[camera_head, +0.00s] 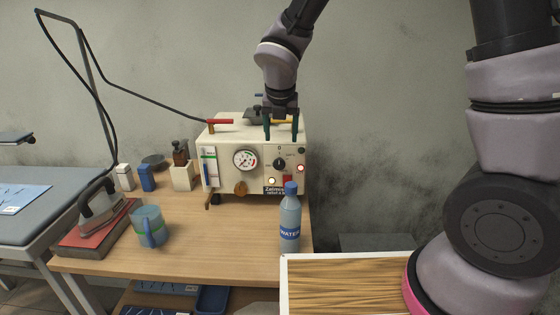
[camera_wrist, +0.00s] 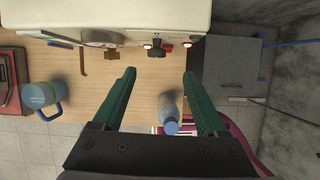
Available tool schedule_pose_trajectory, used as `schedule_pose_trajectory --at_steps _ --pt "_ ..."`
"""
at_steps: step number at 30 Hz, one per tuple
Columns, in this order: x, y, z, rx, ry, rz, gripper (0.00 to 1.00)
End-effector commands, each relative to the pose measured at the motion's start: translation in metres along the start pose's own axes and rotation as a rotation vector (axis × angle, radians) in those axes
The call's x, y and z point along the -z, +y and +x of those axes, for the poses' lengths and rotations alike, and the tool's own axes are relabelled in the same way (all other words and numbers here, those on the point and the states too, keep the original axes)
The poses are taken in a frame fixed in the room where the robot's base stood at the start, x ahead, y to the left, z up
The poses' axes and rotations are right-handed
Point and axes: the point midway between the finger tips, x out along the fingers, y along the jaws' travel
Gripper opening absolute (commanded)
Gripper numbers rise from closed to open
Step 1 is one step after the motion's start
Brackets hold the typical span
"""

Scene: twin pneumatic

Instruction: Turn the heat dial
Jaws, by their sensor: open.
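The cream machine (camera_head: 225,170) stands on the wooden table, its front panel facing me. The heat dial appears to be the black knob (camera_head: 280,163) on the panel's right half, under a printed scale. In the wrist view, a dark knob (camera_wrist: 156,42) shows foreshortened at the panel's edge; I take it for the same dial. My gripper (camera_head: 281,136) points down near the machine's upper front edge, above the dial. Its green fingers are open and apart, with nothing between them in the wrist view (camera_wrist: 159,73). Neither finger visibly touches the dial.
A water bottle (camera_head: 290,222) stands at the table's right edge, below the dial. A red switch (camera_head: 287,180) and lit lamps are close to the dial. A gauge (camera_head: 245,160) and brown knob (camera_head: 240,188) are left. A mug (camera_head: 150,227) and iron (camera_head: 101,206) stand farther left.

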Motion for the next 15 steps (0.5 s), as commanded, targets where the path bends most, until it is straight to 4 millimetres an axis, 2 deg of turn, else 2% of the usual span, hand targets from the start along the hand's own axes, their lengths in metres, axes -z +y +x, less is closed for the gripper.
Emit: schedule_pose_trajectory --at_steps 5,15 --pt "0.004 0.006 0.018 0.001 0.002 -0.064 0.75" --pt "0.004 0.005 0.08 0.002 0.003 -0.057 0.75"
